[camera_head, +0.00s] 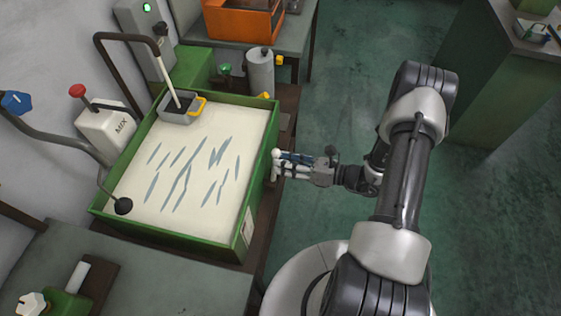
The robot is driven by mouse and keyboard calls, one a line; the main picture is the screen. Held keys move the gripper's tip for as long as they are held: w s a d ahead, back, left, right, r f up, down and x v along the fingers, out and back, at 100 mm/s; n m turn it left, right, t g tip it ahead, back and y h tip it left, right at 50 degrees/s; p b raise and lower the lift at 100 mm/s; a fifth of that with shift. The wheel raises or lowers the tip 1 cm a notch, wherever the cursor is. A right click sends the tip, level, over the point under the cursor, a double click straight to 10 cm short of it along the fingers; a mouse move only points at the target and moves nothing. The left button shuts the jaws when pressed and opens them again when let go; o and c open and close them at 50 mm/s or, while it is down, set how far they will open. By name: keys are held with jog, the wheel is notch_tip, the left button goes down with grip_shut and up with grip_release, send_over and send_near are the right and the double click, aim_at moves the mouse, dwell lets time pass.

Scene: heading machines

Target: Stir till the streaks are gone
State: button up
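A green-rimmed vat (262,183) holds cream-coloured liquid with many blue-grey streaks (185,175) across its middle. A white machine box marked "MIX" (108,127) stands at the vat's left side and carries a red-knobbed lever (77,91). A grey and yellow box (178,110) sits at the vat's back left corner, with a pale rod (172,80) standing up from it. My gripper (277,165) is just outside the vat's right wall, pointing left at it. It holds nothing that I can see. Its finger spacing is unclear, and I cannot tell if it touches the wall.
A grey cylinder (261,75) and orange bin (243,20) stand behind. The green floor (345,80) right of the vat is open.

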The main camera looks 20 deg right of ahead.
jog(key=v, duration=1)
jog(key=shift+a, duration=0.1)
dwell(0.7)
jog(key=s+r+m+t+h+p, duration=0.25)
jog(key=s+r+h+p, duration=0.35)
jog(key=p, duration=0.4)
jog(key=s+f+b+x, duration=0.1)
jog(key=x, duration=0.7)
jog(key=a+b+x, duration=0.1)
jog(key=x, duration=0.8)
jog(key=shift+s+a+f+m+y, duration=0.3)
jog(key=shift+s+a+f+m, duration=0.05)
jog(key=shift+f+m, duration=0.1)
jog(key=shift+c, duration=0.4)
grip_shut()
